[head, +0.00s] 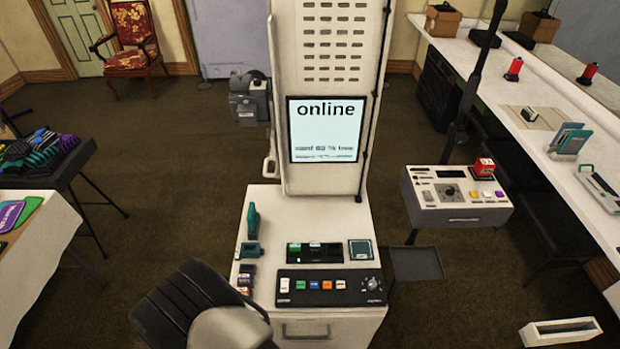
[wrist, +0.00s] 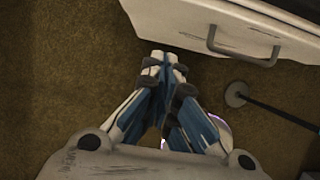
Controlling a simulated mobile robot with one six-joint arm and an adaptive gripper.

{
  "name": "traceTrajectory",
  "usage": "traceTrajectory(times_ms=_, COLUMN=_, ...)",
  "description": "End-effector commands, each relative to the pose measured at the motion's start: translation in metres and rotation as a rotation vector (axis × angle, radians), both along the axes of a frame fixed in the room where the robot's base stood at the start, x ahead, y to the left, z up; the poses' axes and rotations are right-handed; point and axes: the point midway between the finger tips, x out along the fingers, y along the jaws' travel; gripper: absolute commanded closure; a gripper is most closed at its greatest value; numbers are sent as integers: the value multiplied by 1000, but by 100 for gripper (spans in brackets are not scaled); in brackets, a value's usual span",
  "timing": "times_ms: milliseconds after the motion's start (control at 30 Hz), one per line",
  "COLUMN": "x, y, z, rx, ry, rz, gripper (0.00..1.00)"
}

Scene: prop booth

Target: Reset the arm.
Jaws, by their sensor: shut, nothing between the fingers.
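My gripper (wrist: 164,62) is in the wrist view, its two blue and white fingers together at the tips with nothing between them. It points over brown carpet, just short of a white drawer front (wrist: 235,30) with a grey handle. A pale rounded part of my arm (head: 228,328) shows at the bottom of the head view. The gripper itself does not show in the head view.
A white console (head: 330,318) with a button panel (head: 330,288) and a screen reading "online" (head: 326,130) stands ahead. A small control box (head: 455,215) is to its right. A long white counter (head: 540,130) runs along the right.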

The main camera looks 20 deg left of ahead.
Motion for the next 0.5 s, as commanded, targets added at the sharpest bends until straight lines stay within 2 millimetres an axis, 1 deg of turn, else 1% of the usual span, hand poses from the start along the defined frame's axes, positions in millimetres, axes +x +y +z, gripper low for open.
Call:
traceTrajectory(times_ms=67, x=4, y=1, z=3, rx=7, ry=-4, rz=-13, gripper=100)
traceTrajectory(times_ms=167, x=25, y=4, z=22, rx=42, ry=-24, rz=-91, gripper=100)
traceTrajectory(times_ms=267, x=66, y=3, z=61, rx=110, ry=-66, rz=-257, gripper=100)
traceTrajectory(times_ms=300, x=86, y=-2, z=81, rx=143, ry=-86, rz=-345, gripper=100)
traceTrajectory(times_ms=367, x=118, y=-14, z=114, rx=196, ry=-118, rz=-486, gripper=100)
traceTrajectory(times_ms=400, x=137, y=-26, z=136, rx=231, ry=-140, rz=-585, gripper=100)
traceTrajectory(times_ms=467, x=163, y=-47, z=168, rx=280, ry=-170, rz=-732, gripper=100)
traceTrajectory(times_ms=500, x=178, y=-64, z=189, rx=313, ry=-190, rz=-832, gripper=100)
